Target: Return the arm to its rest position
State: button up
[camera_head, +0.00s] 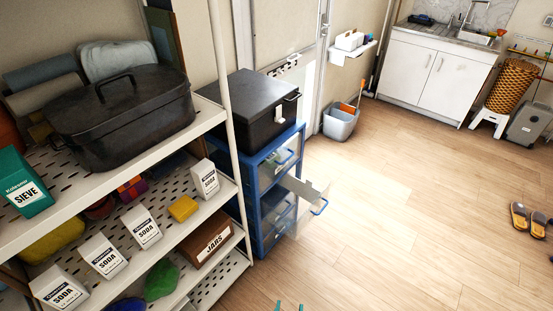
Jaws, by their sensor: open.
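Only the two teal fingertips of my gripper (290,307) show, at the bottom edge of the head view. They are apart, with bare floor visible between them and nothing held. The rest of my arm is out of view. The fingertips are in front of the blue drawer unit (258,224) and to the right of the white shelving (232,270), touching neither in the picture.
One drawer (308,191) of the blue unit sticks out to the right. A black box (250,108) stands on top of the unit. The shelving holds a dark roasting pan (120,115) and several soda boxes (142,227). Open wooden floor (400,230) lies to the right, with sandals (528,220) at the far right.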

jog(key=s+a+r+n+t+y, duration=0.1)
jog(key=s+a+r+t, duration=0.1)
jog(key=s+r, duration=0.8)
jog(key=s+a+r+n+t, duration=0.1)
jog(key=s+a+r+t, duration=0.1)
jog(key=s+r, duration=0.8)
jog(key=shift+r+y, duration=0.4)
jog(key=shift+r, duration=0.3)
dwell(0.3)
